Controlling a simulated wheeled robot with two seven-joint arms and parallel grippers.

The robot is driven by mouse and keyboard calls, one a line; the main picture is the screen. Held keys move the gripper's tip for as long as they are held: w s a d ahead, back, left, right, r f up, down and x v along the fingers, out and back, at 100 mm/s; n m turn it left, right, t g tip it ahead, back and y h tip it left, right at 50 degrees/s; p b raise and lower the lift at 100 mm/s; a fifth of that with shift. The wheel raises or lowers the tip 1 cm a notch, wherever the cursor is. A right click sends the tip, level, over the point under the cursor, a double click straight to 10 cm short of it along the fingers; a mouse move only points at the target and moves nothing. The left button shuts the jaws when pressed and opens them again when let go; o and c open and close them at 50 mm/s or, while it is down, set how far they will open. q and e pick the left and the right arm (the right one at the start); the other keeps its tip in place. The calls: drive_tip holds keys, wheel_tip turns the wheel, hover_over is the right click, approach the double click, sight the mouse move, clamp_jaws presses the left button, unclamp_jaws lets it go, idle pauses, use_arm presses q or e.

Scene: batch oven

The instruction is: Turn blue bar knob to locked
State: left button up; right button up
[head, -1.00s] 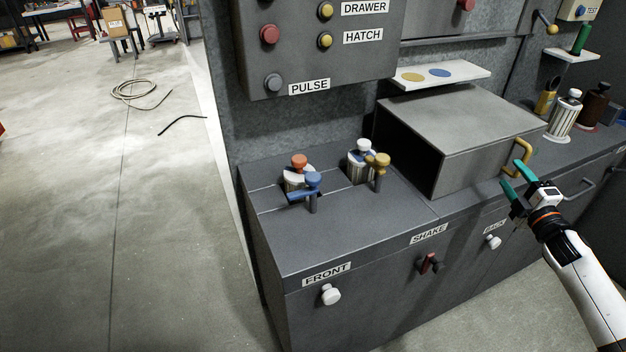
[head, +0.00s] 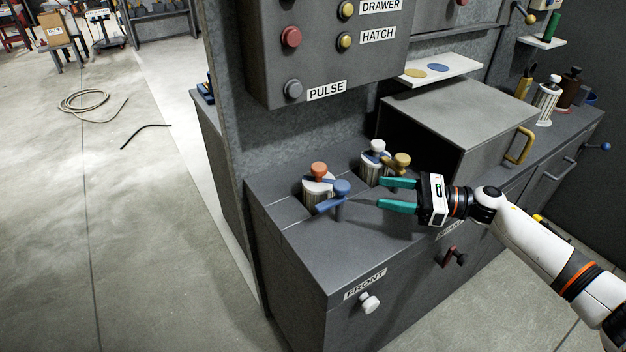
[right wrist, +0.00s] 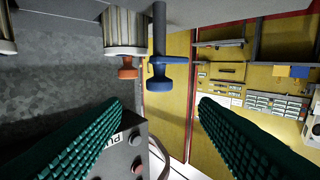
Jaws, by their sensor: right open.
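The blue bar knob (head: 340,190) stands on a short post on the counter top at the front left. Its bar points to the lower left in the head view. In the right wrist view the blue bar knob (right wrist: 165,72) hangs from the top on its grey post, above the gap between the fingers. My right gripper (head: 384,194) is open and empty, its green fingers pointing left toward the knob, apart from it. In the wrist view the spread fingertips (right wrist: 160,104) touch nothing. My left gripper is not in view.
A white canister with an orange knob (head: 319,170) stands just behind the blue knob. A yellow knob (head: 401,160) and a white-topped canister (head: 374,146) are close to my right gripper. A grey box with a yellow handle (head: 520,146) is to the right.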

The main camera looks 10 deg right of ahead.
sight(342, 184)
drive_tip(key=p+x, duration=0.2)
drive_tip(key=x, duration=0.7)
drive_tip(key=shift+r+p, duration=0.15)
drive_tip(key=shift+p, duration=0.15)
drive_tip(key=shift+x, duration=0.8)
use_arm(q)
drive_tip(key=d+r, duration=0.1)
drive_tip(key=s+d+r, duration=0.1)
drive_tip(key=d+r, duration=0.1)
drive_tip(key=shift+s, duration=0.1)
use_arm(e)
drive_tip(key=shift+c, duration=0.2)
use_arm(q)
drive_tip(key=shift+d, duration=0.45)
use_arm(e)
drive_tip(key=c, duration=0.9)
